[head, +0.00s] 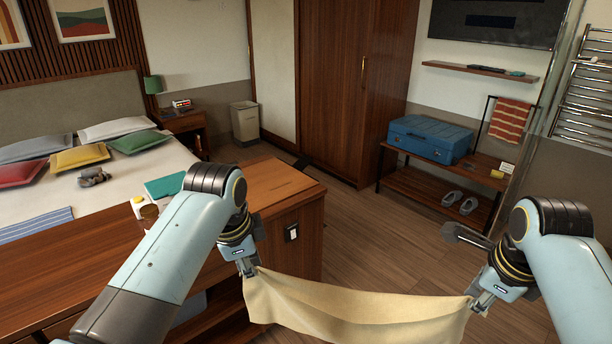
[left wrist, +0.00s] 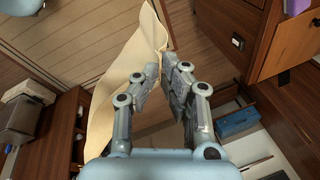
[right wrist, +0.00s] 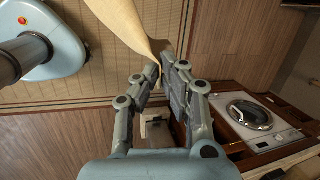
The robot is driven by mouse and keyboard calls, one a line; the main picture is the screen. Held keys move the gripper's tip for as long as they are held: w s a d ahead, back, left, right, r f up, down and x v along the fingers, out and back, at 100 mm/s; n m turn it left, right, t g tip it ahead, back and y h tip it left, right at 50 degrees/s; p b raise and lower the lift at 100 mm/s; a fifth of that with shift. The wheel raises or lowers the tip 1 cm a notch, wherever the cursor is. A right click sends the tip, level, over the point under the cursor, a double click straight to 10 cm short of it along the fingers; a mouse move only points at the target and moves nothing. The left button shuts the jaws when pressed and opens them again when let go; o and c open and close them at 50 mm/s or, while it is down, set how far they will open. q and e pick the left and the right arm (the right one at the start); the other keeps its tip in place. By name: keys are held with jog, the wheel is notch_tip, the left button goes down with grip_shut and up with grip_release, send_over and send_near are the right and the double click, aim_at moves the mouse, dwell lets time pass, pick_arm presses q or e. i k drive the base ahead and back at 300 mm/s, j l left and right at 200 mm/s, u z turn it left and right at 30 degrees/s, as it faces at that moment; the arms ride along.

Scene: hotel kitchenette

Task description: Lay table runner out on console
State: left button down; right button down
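The table runner (head: 355,312) is a cream cloth that hangs in a sagging band between my two grippers, in the air over the floor. My left gripper (head: 248,270) is shut on its left corner, and the cloth also shows in the left wrist view (left wrist: 122,75). My right gripper (head: 482,305) is shut on its right corner, and the cloth narrows to the fingertips in the right wrist view (right wrist: 125,25). The wooden console (head: 278,180) stands left of the cloth, its near right end beside my left gripper. The runner's lower edge is partly cut off by the picture.
A teal book (head: 166,186) and a small white container with a yellow top (head: 138,206) stand on the wooden top at left. A bed (head: 100,180) lies behind. A bench with a blue suitcase (head: 430,138) stands at back right. The middle floor (head: 370,220) is clear.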

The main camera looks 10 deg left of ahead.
aim_at(48, 277)
jog(key=i+j+u, duration=0.25)
jog(key=j+u, duration=0.2)
jog(key=j, duration=0.2)
jog(key=i+j+u, duration=0.4)
jog(key=j, duration=0.15)
jog(key=i+j+u, duration=0.3)
jog(key=j+u, duration=0.15)
jog(key=i+j+u, duration=0.45)
jog(key=l, duration=0.1)
